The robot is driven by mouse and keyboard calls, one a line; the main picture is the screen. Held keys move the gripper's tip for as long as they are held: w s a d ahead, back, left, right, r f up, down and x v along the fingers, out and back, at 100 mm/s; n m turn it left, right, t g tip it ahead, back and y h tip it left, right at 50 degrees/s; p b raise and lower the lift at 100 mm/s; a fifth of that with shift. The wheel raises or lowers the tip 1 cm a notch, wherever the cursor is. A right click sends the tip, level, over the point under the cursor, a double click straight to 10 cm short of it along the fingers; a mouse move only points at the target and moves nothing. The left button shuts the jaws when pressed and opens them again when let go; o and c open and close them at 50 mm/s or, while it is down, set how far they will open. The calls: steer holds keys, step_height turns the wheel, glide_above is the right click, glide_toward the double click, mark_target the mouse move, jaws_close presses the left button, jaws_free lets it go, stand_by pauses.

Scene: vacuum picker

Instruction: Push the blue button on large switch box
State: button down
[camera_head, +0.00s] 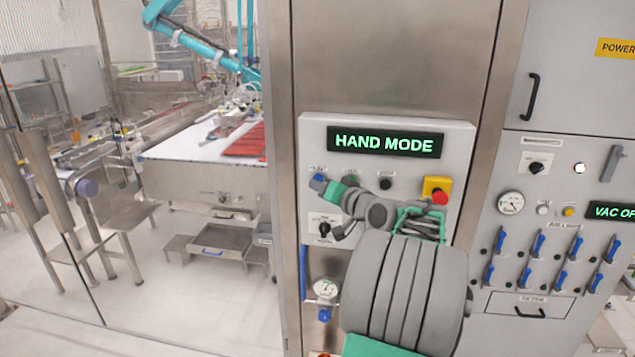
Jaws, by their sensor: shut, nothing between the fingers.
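The large switch box (455,150) is a light grey panel on a steel column, with a lit display reading HAND MODE. The blue button (319,177) is at the left of the box's button row, below the display. Only a little blue shows, as the tip of my gripper (319,185) is right in front of it. My gripper is shut and empty, pointing left. I cannot tell for sure whether it touches or presses the button. My arm comes from below and hides the lower middle of the box.
A dark button (386,184) and a red emergency stop on yellow (438,190) sit to the right. A black rotary switch (324,229) is below my gripper, and a gauge (326,289) lower still. A grey cabinet with blue levers (537,243) stands at right.

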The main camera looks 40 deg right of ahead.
steer(key=s+a+b, duration=0.1)
steer(key=a, duration=0.1)
steer(key=s+a+b, duration=0.1)
steer(key=s+a, duration=0.1)
stand_by(0.4)
stand_by(0.5)
